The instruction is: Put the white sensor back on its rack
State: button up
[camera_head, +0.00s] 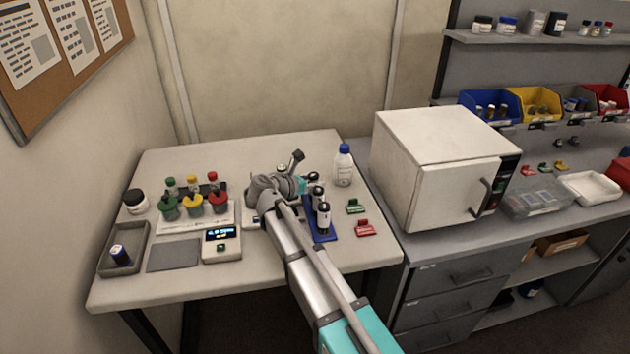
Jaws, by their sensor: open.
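A blue rack (332,236) stands right of the middle of the light table, partly covered by my arm. A white cylinder with a black top (323,219) stands upright at the rack's front. More dark-and-white tops show behind it, close to my wrist. I cannot tell which of these, if any, is the white sensor. My gripper (297,156) is a small dark shape beyond my wrist, behind the rack. It is open, and I see nothing held in it. My arm hides part of the table left of the rack.
A clear bottle with a blue cap (343,166) stands behind the rack. Green (355,206) and red (365,229) small items lie to its right. A scale (221,243), a grey tray (105,249) and several coloured-cap containers occupy the left. A white oven (437,165) stands right.

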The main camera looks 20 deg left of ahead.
jog(key=p+v, duration=0.3)
jog(key=v, duration=0.8)
jog(key=shift+s+a+r+p, duration=0.1)
jog(key=shift+s+p, duration=0.2)
jog(key=shift+p, duration=0.1)
dwell(0.3)
